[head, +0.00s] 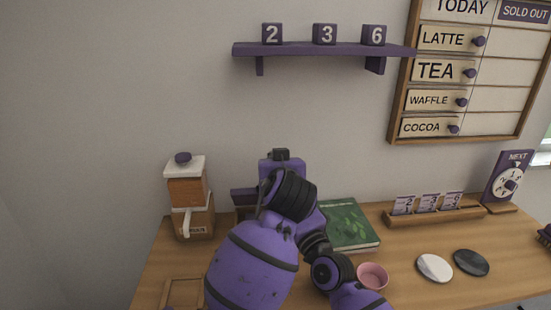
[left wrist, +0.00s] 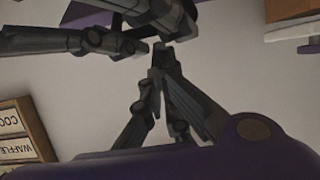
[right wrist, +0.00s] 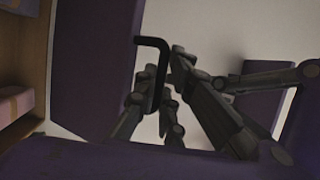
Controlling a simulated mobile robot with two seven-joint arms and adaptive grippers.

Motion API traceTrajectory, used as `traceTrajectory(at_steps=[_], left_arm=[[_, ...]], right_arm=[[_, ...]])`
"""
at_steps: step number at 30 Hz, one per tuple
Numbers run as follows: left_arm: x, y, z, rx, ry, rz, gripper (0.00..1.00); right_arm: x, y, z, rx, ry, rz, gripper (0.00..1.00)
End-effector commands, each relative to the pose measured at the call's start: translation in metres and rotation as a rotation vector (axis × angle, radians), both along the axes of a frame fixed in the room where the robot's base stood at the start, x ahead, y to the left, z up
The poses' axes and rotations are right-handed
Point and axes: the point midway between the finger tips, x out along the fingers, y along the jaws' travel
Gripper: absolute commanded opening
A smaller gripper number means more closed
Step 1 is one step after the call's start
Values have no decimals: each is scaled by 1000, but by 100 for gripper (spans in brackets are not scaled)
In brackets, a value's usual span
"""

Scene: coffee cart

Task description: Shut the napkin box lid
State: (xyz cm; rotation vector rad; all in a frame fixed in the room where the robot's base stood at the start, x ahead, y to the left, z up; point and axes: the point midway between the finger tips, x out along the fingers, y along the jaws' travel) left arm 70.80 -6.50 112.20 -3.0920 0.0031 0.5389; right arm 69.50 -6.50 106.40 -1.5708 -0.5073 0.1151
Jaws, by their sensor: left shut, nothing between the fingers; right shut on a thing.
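The napkin box (head: 245,211) stands at the back of the counter in the head view, mostly hidden behind my arms. Its purple lid (right wrist: 95,70) fills much of the right wrist view and is raised off the wooden box. My right gripper (right wrist: 170,68) is shut on the lid's black hooked handle (right wrist: 155,42). The wooden box wall (right wrist: 38,65) and pinkish napkins (right wrist: 14,105) show at the left of that view. My left gripper (left wrist: 162,52) is shut and empty, with its tips close to the right gripper (left wrist: 150,22) in the left wrist view.
A wood and white dispenser (head: 187,195) stands left of the box. A green book (head: 350,226) lies to the right, with a pink cup (head: 372,275) in front. White (head: 434,267) and black (head: 471,262) discs lie farther right. A shelf (head: 320,49) hangs above.

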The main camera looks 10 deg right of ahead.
Motion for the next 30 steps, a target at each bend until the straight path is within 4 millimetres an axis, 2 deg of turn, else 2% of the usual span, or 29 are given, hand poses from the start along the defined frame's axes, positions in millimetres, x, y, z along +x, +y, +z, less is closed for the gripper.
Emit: traceTrajectory(at_steps=[1,11,21,28,29,30], left_arm=[[-1,0,-3,0,1,0,0],[-2,1,-3,0,1,1,0],[-19,0,-20,-1,-52,0,0],[-20,0,-23,1,-46,0,0],[-20,0,-24,1,-45,0,0],[-20,0,-24,2,-44,1,0]], right_arm=[[0,-1,-8,-9,12,-1,0],[1,-1,-7,-9,11,-1,0],[1,-1,-7,-9,10,-2,0],[2,-1,-4,-8,5,-4,0],[2,-2,-4,-8,4,-4,10],[2,-2,-3,-7,3,-4,15]])
